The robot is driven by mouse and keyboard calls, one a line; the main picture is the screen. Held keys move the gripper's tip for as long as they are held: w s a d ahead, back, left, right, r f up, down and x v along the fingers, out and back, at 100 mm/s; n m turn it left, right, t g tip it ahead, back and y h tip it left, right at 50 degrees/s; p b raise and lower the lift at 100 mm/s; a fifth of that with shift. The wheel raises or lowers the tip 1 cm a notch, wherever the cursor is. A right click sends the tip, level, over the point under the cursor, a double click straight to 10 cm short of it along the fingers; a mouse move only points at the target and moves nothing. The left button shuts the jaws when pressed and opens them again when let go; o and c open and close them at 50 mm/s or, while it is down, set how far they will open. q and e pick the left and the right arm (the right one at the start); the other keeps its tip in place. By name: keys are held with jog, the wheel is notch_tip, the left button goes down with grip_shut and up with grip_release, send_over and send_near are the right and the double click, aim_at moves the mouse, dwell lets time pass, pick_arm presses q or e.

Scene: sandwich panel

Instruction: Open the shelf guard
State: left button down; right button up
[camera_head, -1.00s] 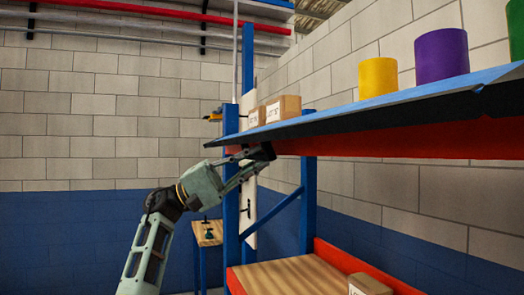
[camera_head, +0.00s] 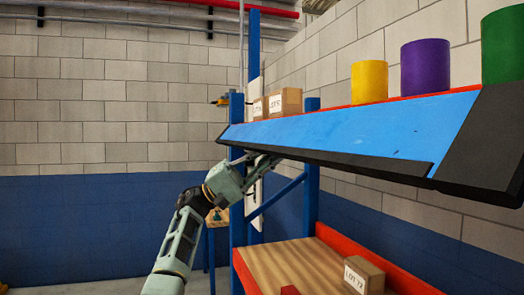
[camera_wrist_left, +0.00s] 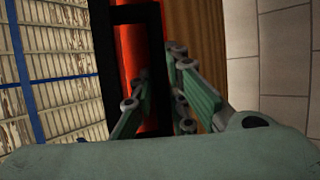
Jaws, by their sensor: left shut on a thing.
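The shelf guard is a long blue panel (camera_head: 350,133) with a black lower edge, along the front of the upper shelf. It slopes down and outward, with its blue face towards the head camera. My left gripper (camera_head: 257,160) is at the guard's lower edge near its left end, partly hidden beneath it. In the left wrist view, the gripper fingers (camera_wrist_left: 158,88) are by a black edge (camera_wrist_left: 101,60) with red behind it. The gripper is shut on the guard; the exact contact is hard to see. My right gripper is in no view.
On the upper shelf stand small boxes (camera_head: 284,102), a yellow cylinder (camera_head: 369,82), a purple one (camera_head: 425,67) and a green one (camera_head: 503,45). A box (camera_head: 364,275) sits on the wooden lower shelf (camera_head: 285,262). A blue post (camera_head: 237,200) stands close to my gripper.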

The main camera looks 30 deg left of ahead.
pick_arm(q)
jog(key=shift+w+d+f, duration=0.3)
jog(key=shift+d+f, duration=0.1)
jog(key=shift+f, duration=0.15)
jog(key=c, duration=2)
grip_release()
jog(key=shift+o, duration=1.2)
jog(key=shift+w+r, duration=0.1)
jog(key=shift+w, duration=0.1)
jog(key=shift+s, duration=0.1)
jog(key=shift+r, duration=0.15)
